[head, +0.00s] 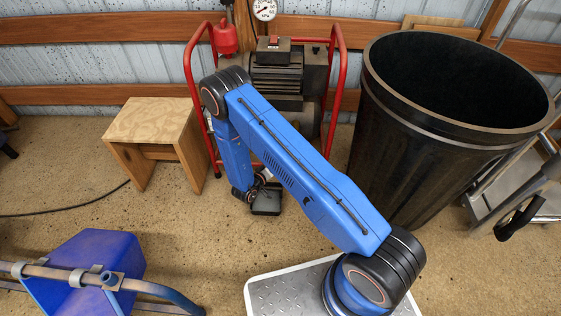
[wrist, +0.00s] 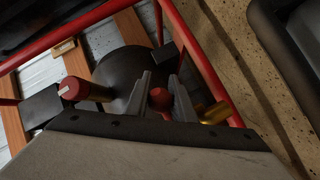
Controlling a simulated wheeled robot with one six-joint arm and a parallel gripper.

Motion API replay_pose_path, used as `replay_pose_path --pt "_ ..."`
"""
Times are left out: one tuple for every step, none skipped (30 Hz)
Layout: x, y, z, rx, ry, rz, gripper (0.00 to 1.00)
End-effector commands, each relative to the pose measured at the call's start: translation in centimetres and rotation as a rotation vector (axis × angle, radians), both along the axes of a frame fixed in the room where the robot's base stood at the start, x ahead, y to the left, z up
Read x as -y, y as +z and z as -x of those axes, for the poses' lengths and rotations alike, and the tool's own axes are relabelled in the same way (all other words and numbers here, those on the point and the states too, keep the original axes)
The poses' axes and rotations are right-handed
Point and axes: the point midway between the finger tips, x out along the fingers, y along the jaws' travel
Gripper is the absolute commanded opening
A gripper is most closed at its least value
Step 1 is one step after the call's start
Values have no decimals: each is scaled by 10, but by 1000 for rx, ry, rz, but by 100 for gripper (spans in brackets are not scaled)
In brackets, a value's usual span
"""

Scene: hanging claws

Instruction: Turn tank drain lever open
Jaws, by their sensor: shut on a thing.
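A compressor with a dark motor (head: 276,80) stands inside a red tube frame (head: 190,80) against the back wall. In the wrist view, my gripper (wrist: 163,88) has its two grey fingers on either side of a small red rounded part, the drain lever (wrist: 160,100), and is shut on it. A brass fitting (wrist: 214,112) shows just right of the fingers. Behind them is a dark round tank (wrist: 125,70). In the head view my arm reaches down to the foot of the compressor; the lever and fingertips are hidden there.
A red-capped brass part (wrist: 76,89) sits left of my fingers, and the red frame passes close on the right. A large black bin (head: 430,130) stands right of the compressor, a wooden stool (head: 155,130) left. A blue container (head: 85,265) is at front left.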

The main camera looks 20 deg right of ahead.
Motion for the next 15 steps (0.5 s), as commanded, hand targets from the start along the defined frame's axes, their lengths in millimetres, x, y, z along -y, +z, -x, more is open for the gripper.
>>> replay_pose_path --pt "-2 0 1 2 -31 -3 0" --pt "-3 0 2 2 -49 -2 0" --pt "-4 0 3 2 -73 -1 0" --pt "-5 0 4 2 -90 -2 0" --pt "-5 0 5 3 -106 -2 0" --pt "-6 0 6 1 -125 0 0" --pt "-6 0 7 1 -138 0 0" --pt "-7 0 7 2 -151 -2 0" --pt "-7 0 8 2 -166 -1 0" --pt "-8 0 8 2 -176 -1 0" --pt "-8 0 9 1 -185 -1 0" --pt "-8 0 9 0 -195 0 0" --pt "-8 0 10 0 -202 0 0" --pt "-8 0 10 1 -208 -1 0" --pt "-9 0 10 1 -213 0 0"
